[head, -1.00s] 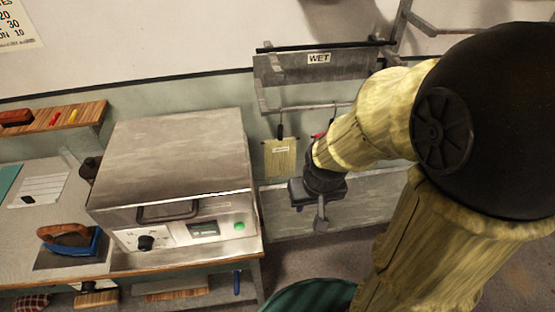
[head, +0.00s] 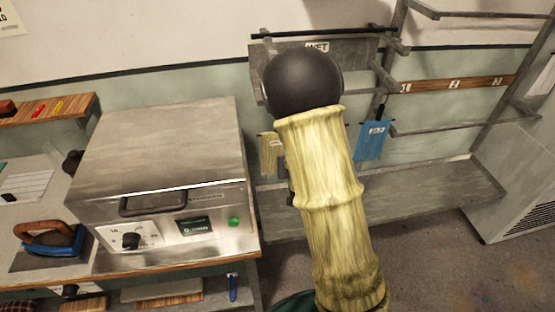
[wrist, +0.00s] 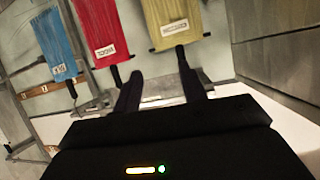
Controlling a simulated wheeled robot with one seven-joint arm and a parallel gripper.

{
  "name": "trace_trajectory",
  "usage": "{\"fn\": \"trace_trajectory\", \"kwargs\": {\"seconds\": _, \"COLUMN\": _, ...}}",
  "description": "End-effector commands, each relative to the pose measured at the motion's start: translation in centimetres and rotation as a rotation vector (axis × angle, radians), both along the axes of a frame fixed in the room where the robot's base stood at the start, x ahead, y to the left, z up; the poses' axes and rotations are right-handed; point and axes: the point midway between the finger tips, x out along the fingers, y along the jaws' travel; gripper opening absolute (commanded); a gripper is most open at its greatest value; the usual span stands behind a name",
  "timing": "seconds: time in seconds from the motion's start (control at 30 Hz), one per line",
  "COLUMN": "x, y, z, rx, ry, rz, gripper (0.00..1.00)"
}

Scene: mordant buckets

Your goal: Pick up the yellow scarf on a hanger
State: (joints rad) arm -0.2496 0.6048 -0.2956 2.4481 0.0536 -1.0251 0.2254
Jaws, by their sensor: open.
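The yellow scarf (head: 270,153) hangs from the rack under the WET sign in the head view, left of my arm and partly hidden by it. In the wrist view the yellow scarf (wrist: 176,22), with its pale label, is at the top, beyond the fingertips. My gripper (wrist: 158,62) is open and empty there. Its right finger reaches close to the scarf's lower picture edge; I cannot tell whether they touch. In the head view my gripper is mostly hidden behind my arm.
A red scarf (wrist: 101,28) and a blue scarf (wrist: 54,45) hang beside the yellow one; the blue scarf also shows in the head view (head: 371,141). A metal oven (head: 160,150) stands left of the rack. A grey panel (wrist: 280,60) is at the wrist view's right.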

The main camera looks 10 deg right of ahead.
Motion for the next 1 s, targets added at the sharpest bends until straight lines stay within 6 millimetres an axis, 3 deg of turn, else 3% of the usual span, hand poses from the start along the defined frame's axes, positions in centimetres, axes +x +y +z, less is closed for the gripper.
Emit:
{"fn": "trace_trajectory", "kwargs": {"seconds": 0.03, "x": 0.6, "y": 0.2, "z": -1.5, "rx": -0.015, "ry": -0.052, "rz": 0.011, "gripper": 0.42}}
{"fn": "trace_trajectory", "kwargs": {"seconds": 0.1, "x": 1.4, "y": 0.4, "z": -2.0, "rx": -0.031, "ry": -0.139, "rz": 0.028, "gripper": 0.42}}
{"fn": "trace_trajectory", "kwargs": {"seconds": 0.4, "x": 2.6, "y": 1.9, "z": -2.5, "rx": -0.075, "ry": -0.400, "rz": 0.117, "gripper": 0.42}}
{"fn": "trace_trajectory", "kwargs": {"seconds": 1.0, "x": 3.6, "y": 2.1, "z": -1.9, "rx": -0.077, "ry": -0.418, "rz": 0.126, "gripper": 0.42}}
